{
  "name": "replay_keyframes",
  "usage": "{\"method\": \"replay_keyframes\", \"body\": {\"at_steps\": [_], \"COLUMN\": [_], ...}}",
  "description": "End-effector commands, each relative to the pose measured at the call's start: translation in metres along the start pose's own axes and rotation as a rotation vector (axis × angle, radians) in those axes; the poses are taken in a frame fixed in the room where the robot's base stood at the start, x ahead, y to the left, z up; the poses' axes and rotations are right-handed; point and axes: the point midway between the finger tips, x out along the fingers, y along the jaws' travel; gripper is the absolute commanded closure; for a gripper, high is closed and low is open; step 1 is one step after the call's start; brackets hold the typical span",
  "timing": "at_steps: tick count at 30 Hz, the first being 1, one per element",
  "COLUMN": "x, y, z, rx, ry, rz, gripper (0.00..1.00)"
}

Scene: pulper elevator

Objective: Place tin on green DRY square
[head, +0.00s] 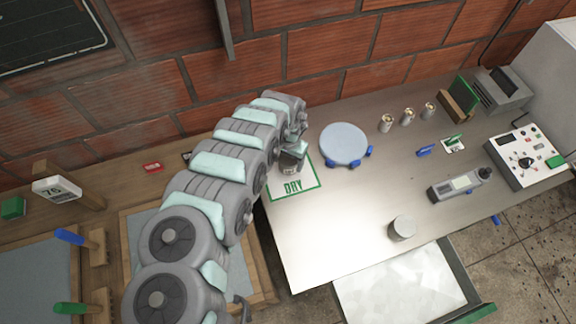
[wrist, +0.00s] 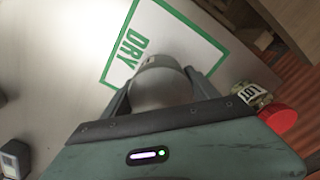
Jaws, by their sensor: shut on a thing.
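The DRY square is a white sheet with a green border and green lettering (head: 309,187), at the left end of the steel bench. It also shows in the wrist view (wrist: 178,32). My gripper (head: 293,151) is over the far part of the square, with its fingers on either side of a grey metal tin (wrist: 160,84). The tin's lower part shows below the gripper in the head view (head: 290,168). It overlaps the sheet in both views. I cannot tell whether its base touches the sheet.
A pale round disc with blue feet (head: 344,143) stands just right of the square. Several small tins (head: 408,117) stand farther back. A grey cylinder (head: 402,228) is near the front edge, with a handheld meter (head: 458,186) to its right. The brick wall (head: 330,50) is close behind.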

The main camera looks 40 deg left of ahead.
Motion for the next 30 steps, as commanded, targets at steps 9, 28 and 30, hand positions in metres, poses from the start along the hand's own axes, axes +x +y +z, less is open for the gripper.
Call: {"method": "replay_keyframes", "body": {"at_steps": [9,28,30], "x": [0.028,0.042,0.042], "y": [0.002,-0.002,-0.002], "z": [0.0,0.001,0.001], "rx": [-0.002,-0.003,-0.003], "ry": [0.002,0.0,0.0], "rz": [0.004,-0.002,-0.002], "gripper": [0.9,0.25,0.19]}}
